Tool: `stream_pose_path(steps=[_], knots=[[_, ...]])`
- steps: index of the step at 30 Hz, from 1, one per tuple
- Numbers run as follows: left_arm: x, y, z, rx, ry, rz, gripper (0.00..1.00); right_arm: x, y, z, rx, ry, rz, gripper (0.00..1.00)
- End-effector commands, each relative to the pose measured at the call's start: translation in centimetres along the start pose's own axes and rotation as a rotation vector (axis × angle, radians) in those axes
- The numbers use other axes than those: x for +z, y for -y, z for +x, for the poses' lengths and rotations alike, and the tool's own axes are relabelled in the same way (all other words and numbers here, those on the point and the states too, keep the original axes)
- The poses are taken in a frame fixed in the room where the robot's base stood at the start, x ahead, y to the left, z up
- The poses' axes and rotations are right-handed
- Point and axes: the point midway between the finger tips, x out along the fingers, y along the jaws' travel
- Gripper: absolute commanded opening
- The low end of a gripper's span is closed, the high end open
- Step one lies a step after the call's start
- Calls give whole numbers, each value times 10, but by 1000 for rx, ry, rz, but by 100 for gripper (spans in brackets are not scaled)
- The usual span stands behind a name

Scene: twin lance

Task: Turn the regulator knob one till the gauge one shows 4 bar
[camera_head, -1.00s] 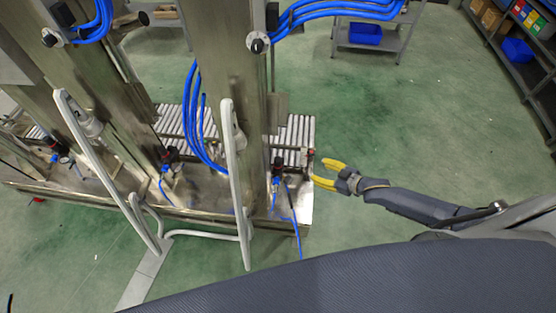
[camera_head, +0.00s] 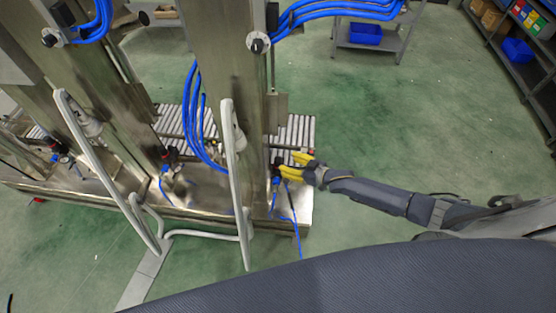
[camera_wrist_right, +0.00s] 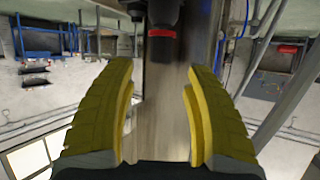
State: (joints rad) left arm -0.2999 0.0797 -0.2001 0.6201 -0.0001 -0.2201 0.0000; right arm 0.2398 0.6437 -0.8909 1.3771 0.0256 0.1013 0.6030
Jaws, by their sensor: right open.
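My right gripper (camera_head: 291,165) is open, with yellow fingers beside the regulator (camera_head: 277,166) at the right end of the steel machine. In the right wrist view, a dark knob with a red ring (camera_wrist_right: 162,33) sits ahead of the open fingertips (camera_wrist_right: 158,75), between them in the picture and apart from them. Two similar regulators stand further left, a middle one (camera_head: 167,157) and a left one (camera_head: 54,150). I cannot tell by marking which is number one. No gauge face is readable. My left gripper is not in view.
A steel column (camera_head: 228,60) and a pale bent handrail (camera_head: 236,190) stand left of the right regulator. Blue hoses (camera_head: 193,125) hang beside the column. A roller conveyor (camera_head: 298,130) lies behind. The green floor at right is clear.

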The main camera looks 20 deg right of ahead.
Motion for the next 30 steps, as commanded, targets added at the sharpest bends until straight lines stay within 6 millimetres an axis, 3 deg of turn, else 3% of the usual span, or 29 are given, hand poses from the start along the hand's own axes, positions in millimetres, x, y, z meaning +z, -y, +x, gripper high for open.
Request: stream_pose_path(steps=[6, 12, 30], knots=[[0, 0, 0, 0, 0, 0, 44, -1, 0, 36, 0, -1, -1, 52], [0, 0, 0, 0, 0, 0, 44, 0, 0, 55, 1, 0, 0, 52], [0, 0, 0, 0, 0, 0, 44, 0, 0, 65, 0, 0, -1, 51]])
